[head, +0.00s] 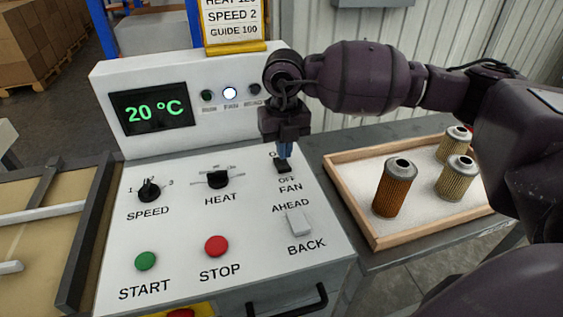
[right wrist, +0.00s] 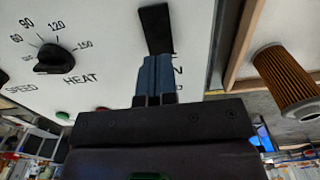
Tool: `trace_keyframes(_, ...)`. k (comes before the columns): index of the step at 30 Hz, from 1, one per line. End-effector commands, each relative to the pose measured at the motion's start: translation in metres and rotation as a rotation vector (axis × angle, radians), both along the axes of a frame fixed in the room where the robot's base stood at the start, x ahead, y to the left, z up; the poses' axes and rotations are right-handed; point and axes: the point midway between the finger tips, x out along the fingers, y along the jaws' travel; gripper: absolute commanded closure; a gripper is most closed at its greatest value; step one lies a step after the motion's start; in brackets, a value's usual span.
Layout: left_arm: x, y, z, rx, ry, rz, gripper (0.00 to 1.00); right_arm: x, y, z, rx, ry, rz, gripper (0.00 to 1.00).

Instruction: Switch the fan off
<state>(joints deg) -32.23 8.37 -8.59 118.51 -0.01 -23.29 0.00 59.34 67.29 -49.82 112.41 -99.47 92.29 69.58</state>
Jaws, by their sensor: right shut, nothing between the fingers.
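The fan switch is a black lever (head: 283,168) on the white control panel (head: 183,235), above the words OFF and FAN. The label above it is mostly hidden by my right gripper. In the right wrist view the black lever (right wrist: 155,30) lies just beyond my fingertips. My right gripper (head: 284,156) is shut and empty, its blue fingers (right wrist: 153,78) pointing down at the lever. The fingertips are at or very near the lever; I cannot tell if they touch. The FAN lamp (head: 230,93) glows white. My left gripper is not in view.
The panel also has a SPEED knob (head: 149,190), a HEAT knob (head: 217,178), a green START button (head: 146,261), a red STOP button (head: 216,246) and a white AHEAD/BACK rocker (head: 298,222). A display (head: 152,109) reads 20 °C. A wooden-rimmed tray (head: 356,212) with filter cartridges stands right.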

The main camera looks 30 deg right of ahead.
Motion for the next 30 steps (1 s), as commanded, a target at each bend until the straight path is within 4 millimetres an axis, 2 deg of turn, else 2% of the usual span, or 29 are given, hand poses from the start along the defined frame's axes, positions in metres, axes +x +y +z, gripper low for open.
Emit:
trace_keyframes(14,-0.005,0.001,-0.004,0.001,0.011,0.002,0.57,0.000,0.000,-0.005,0.000,0.001,0.000,1.00)
trace_keyframes(30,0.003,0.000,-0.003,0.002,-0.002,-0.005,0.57,0.000,0.000,-0.011,0.000,0.000,0.000,1.00)
